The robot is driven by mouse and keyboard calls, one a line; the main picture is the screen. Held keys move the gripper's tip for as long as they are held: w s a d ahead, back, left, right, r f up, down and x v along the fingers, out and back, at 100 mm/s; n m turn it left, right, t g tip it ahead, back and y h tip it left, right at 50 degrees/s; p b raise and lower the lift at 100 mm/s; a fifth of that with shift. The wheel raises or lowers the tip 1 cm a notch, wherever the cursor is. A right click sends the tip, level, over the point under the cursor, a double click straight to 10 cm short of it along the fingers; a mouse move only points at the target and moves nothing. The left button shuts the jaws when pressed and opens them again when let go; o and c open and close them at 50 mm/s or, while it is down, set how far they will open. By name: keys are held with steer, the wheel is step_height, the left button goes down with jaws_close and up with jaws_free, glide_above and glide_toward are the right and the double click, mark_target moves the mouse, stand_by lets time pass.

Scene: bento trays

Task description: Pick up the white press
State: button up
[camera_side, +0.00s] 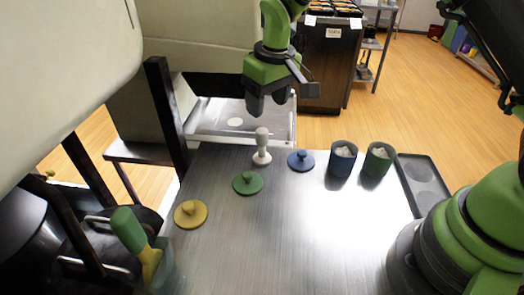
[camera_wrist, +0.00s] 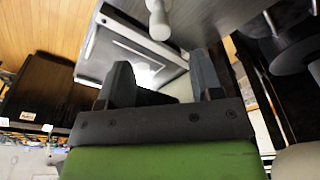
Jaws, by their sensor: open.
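The white press (camera_side: 262,147) stands upright on the metal table, near its back edge, in the side view. In the wrist view the white press (camera_wrist: 158,20) shows at the top centre, partly cut off by the frame edge. My gripper (camera_side: 268,108) is above and behind the white press in the side view, apart from it. In the wrist view my gripper (camera_wrist: 165,75) has its two fingers spread wide with nothing between them.
Blue (camera_side: 301,160), green (camera_side: 248,182) and yellow (camera_side: 190,213) knobbed lids lie around the press. A blue cup (camera_side: 342,160) and a green cup (camera_side: 377,161) stand to the right, beside a dark tray (camera_side: 422,178). A pale tray (camera_side: 215,128) lies behind. The table's front middle is clear.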

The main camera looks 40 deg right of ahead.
mark_target(262, 130)
steer(key=f, duration=0.3)
steer(key=w+f, duration=0.1)
steer(key=f, duration=0.4)
steer(key=shift+w+f, duration=0.3)
steer(key=shift+f, duration=0.05)
jaws_close()
